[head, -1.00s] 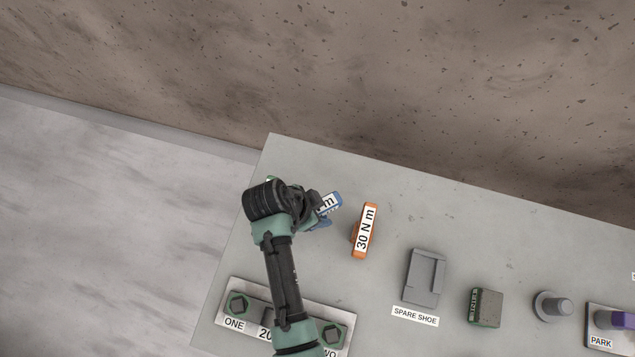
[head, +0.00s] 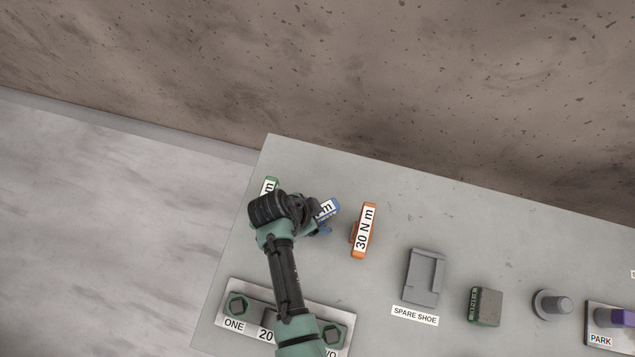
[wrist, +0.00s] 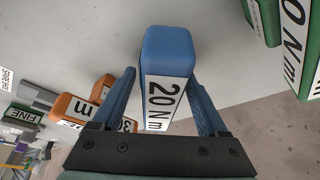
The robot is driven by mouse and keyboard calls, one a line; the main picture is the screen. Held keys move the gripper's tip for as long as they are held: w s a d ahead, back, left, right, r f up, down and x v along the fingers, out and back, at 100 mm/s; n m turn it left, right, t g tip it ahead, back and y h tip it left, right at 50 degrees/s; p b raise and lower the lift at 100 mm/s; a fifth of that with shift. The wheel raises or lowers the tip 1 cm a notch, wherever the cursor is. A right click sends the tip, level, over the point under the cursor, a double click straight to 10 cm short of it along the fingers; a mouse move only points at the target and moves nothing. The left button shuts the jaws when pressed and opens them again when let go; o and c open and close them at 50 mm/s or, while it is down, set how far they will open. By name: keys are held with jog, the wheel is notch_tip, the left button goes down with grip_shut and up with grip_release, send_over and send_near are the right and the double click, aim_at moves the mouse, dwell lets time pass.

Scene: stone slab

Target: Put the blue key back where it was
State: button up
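The blue key (head: 327,210), labelled 20 N m, is at my gripper in the head view, right of my wrist and left of the orange key (head: 364,231). In the wrist view the blue key (wrist: 168,60) sits between the two fingers of my gripper (wrist: 165,80), which close on its sides. The orange key is labelled 30 N m. A green key (head: 270,185) shows partly behind my wrist. A grey plate (head: 268,293) at the front left carries green hex sockets marked ONE and TWO and a partly hidden 20 label. My arm covers its middle.
Right of the orange key stand a grey spare shoe (head: 425,277), a dark green block (head: 484,307), a grey knob (head: 553,305) and a purple part (head: 615,319) by the PARK label. The slab (head: 400,200) is bare towards the back wall.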

jog(key=shift+o, duration=0.2)
jog(key=shift+r, duration=0.3)
jog(key=v, duration=1.1)
jog(key=shift+s+a+r, duration=0.1)
jog(key=shift+a+r, duration=0.1)
jog(key=shift+r, duration=0.1)
jog(key=w+r+n+t+y, duration=0.15)
jog(key=w+r+t, duration=0.35)
jog(key=r, duration=0.5)
jog(key=w+r+n+t+y, duration=0.1)
jog(key=w+r+n+t, duration=0.15)
jog(key=w+r, duration=0.65)
jog(key=w+r+n+t+y, duration=0.15)
jog(key=w+r+t, duration=0.3)
jog(key=r, duration=0.65)
notch_tip(320, 180, up, 24)
jog(key=s+d+n+t, duration=0.2)
jog(key=s+n+t, duration=0.15)
jog(key=t, duration=0.45)
jog(key=s+r+n+t, duration=0.1)
jog(key=s+r+t, duration=0.1)
jog(key=s+r, duration=0.2)
jog(key=s+d+r+n+t, duration=0.1)
jog(key=s+r, duration=0.4)
jog(key=r, duration=0.5)
jog(key=shift+s+d+r+n+t, duration=0.15)
jog(key=shift+s+d+n+t, duration=0.1)
jog(key=shift+n+t, duration=0.75)
